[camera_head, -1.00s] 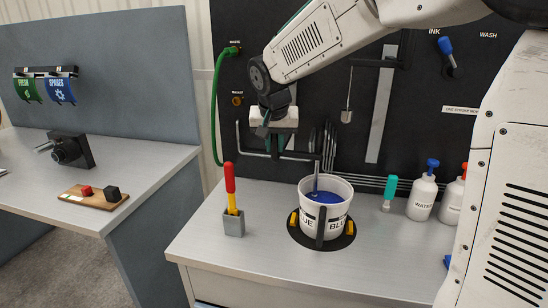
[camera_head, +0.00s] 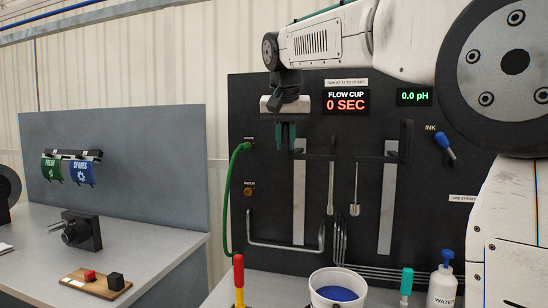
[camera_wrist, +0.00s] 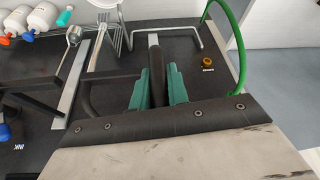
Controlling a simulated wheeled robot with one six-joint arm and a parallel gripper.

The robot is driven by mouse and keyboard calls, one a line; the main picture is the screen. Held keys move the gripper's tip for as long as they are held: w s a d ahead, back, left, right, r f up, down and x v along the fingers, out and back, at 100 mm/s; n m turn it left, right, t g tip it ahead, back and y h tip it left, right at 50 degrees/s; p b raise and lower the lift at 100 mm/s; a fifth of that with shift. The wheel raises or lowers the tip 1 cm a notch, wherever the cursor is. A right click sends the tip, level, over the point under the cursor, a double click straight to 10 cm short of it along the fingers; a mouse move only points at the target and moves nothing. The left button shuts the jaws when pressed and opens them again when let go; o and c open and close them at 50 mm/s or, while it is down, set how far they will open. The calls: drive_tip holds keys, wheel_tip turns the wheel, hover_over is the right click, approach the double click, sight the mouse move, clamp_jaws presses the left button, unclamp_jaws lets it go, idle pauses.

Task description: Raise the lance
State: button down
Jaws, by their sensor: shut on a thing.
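The lance (camera_head: 331,195) is a thin upright rod hanging from a black side arm on the left pale rail (camera_head: 299,205) of the dark panel. Its lower end hangs in the air, clear above the bucket (camera_head: 338,283) of blue ink. My gripper (camera_head: 285,147) is at the top of that rail, left of the rod. In the wrist view my gripper's green fingers (camera_wrist: 158,93) are closed about a dark upright handle (camera_wrist: 157,62) beside the rail. The lance rod also shows there (camera_wrist: 102,46). The exact contact between fingers and handle is partly hidden.
A second rod (camera_head: 354,190) with a thick end hangs right of the lance. A red-and-yellow tool (camera_head: 239,275) stands left of the bucket. A teal-capped tool (camera_head: 406,280) and a water bottle (camera_head: 442,288) stand right. A green hose (camera_head: 228,200) runs down the panel's left side.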

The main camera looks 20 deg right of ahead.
drive_tip(key=shift+r, duration=0.4)
drive_tip(key=c, duration=1.4)
unclamp_jaws()
drive_tip(key=shift+o, duration=0.2)
drive_tip(key=shift+f, duration=0.1)
drive_tip(key=v, duration=0.7)
drive_tip(key=shift+r, duration=0.35)
drive_tip(key=shift+s+a, duration=0.1)
drive_tip(key=s+a+f+n+g+y, duration=0.2)
drive_tip(key=s+f+n, duration=0.3)
drive_tip(key=s+f, duration=2.7)
wheel_tip(320, 180, down, 3)
drive_tip(key=shift+s+f+g, duration=0.1)
drive_tip(key=shift+s+g, duration=0.2)
drive_tip(key=shift+s, duration=0.1)
